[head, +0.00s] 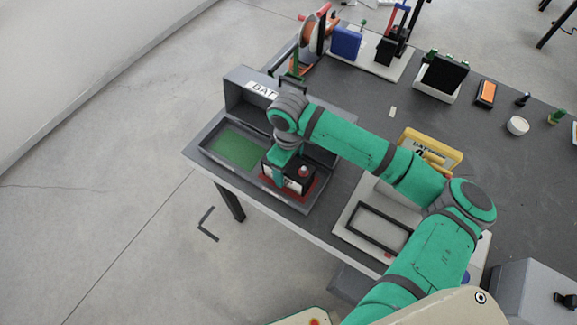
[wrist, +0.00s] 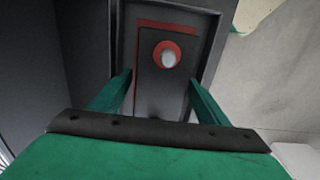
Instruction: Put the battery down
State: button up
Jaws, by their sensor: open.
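The battery (wrist: 150,85) is a dark block with a red ring and a pale round knob on its top in the wrist view. In the head view the battery (head: 299,183) stands over a red patch (head: 314,189) in the right part of a grey tray (head: 207,158). My gripper (wrist: 160,85) is open, its two green fingers on either side of the battery; I cannot tell whether they touch it. In the head view my gripper (head: 283,172) is right at the battery and hides part of it.
A green panel (head: 238,149) fills the tray's left part. A grey box labelled "BAT" (head: 243,88) stands behind the tray. A pale plate with a black frame (head: 379,227) and a yellow case (head: 443,146) lie to the right. The table's front edge is close to the tray.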

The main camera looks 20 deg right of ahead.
notch_tip(320, 180, up, 12)
jog(key=shift+r, duration=0.1)
jog(key=w+a+r+m+t+y, duration=0.2)
jog(key=w+a+t+y, duration=0.2)
jog(key=a, duration=0.7)
jog(key=w+a+r+m+t+y, duration=0.1)
jog(key=w+a+r+t+y, duration=0.2)
jog(key=a, duration=0.7)
jog(key=w+a+r+m+t+y, duration=0.2)
jog(key=w+a+t+y, duration=0.25)
jog(key=a, duration=0.65)
jog(key=s+d+f+m+t+h, duration=0.2)
jog(key=s+d+f+m+h, duration=0.25)
jog(key=s+f, duration=0.35)
jog(key=s+d+f+m+t+h, duration=0.3)
jog(key=s+f+m+h, duration=0.15)
jog(key=s+f, duration=0.35)
jog(key=s+d+f+n+h, duration=0.1)
jog(key=s+d+n, duration=0.2)
jog(key=s, duration=0.8)
jog(key=s+d+f+n+g+h, duration=0.1)
jog(key=s+d+n, duration=0.2)
jog(key=s, duration=0.9)
jog(key=d, duration=0.3)
jog(key=shift+s+d, duration=0.3)
jog(key=shift+d, duration=0.1)
